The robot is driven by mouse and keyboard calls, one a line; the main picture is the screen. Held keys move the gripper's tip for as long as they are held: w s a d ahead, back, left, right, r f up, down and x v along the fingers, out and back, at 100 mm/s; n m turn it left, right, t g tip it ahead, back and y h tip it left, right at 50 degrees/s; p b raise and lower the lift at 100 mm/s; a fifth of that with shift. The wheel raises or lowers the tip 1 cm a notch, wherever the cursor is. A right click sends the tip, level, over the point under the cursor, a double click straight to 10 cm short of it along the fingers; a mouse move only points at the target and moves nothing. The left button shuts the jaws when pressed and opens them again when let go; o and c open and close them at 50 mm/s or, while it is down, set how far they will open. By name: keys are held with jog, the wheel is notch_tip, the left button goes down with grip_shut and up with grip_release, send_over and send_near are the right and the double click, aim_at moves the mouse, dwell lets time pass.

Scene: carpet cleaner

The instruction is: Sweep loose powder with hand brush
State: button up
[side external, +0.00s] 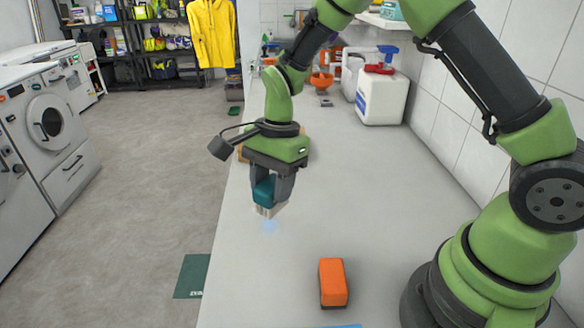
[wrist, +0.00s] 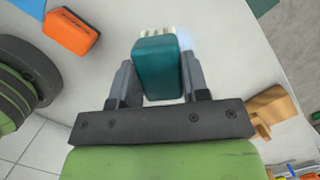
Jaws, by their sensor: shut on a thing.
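My gripper (side external: 275,184) is shut on a teal hand brush (wrist: 158,75), which also shows in the side view (side external: 263,190). In the side view the brush's pale bristles point down, close to the light grey counter (side external: 350,210). I cannot tell whether they touch it. A faint pale-blue patch of powder (side external: 270,226) lies by the bristle tips. In the wrist view the powder (wrist: 187,40) shows just right of the bristles, partly hidden by the brush.
An orange block-like object (side external: 333,283) lies near the front of the counter, with a blue item (side external: 345,326) beyond it at the picture's bottom edge. A wooden piece (wrist: 270,108) sits behind my gripper. White jugs (side external: 382,97) stand at the back. A dark green mat (side external: 192,276) is beside the counter.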

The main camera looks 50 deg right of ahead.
jog(key=m, duration=0.1)
jog(key=a+f+m, duration=0.1)
jog(key=m, duration=0.1)
jog(key=shift+w+f+t, duration=0.15)
jog(key=shift+w+t, duration=0.15)
jog(key=shift+w, duration=0.1)
jog(key=shift+f, duration=3.4)
jog(key=shift+w+d+f, duration=0.5)
jog(key=shift+w+d, duration=2.55)
jog(key=shift+d, duration=0.05)
jog(key=shift+s+a, duration=3.1)
jog(key=shift+r, duration=4.05)
jog(key=shift+d, duration=0.1)
